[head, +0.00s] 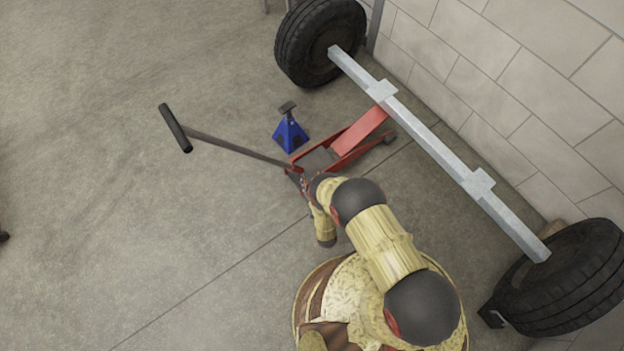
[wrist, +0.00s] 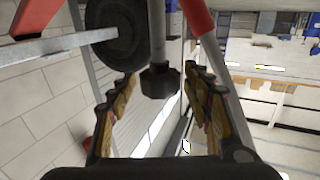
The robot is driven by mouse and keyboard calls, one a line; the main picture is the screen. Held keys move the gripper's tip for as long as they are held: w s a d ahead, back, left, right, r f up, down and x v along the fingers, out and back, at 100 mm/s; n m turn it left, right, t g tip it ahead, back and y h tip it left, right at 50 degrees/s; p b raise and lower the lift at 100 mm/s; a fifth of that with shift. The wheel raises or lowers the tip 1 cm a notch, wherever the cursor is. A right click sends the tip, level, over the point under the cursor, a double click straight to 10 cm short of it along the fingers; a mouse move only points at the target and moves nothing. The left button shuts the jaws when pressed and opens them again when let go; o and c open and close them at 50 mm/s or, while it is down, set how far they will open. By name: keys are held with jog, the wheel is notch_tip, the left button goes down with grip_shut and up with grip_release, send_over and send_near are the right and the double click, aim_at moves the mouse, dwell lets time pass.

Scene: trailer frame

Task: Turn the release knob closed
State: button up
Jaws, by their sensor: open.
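The release knob (wrist: 159,82) is a black faceted knob on the end of a grey shaft in the wrist view. My gripper (wrist: 160,75) is open, with one finger on each side of the knob and a visible gap to each. Whether the knob lies fully at fingertip depth is hard to tell. In the head view my gripper (head: 306,182) is at the rear of the red floor jack (head: 362,132), near the foot of its handle. My arm hides the knob there.
The jack's long dark handle (head: 235,147) slants up left to a black grip. A blue jack stand (head: 290,134) stands beside the jack. The trailer axle (head: 430,145) with two tyres (head: 318,42) runs along the block wall.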

jog(key=s+d, duration=0.1)
jog(key=s, duration=0.6)
jog(key=shift+s+d, duration=0.2)
jog(key=shift+w, duration=0.1)
dwell(0.3)
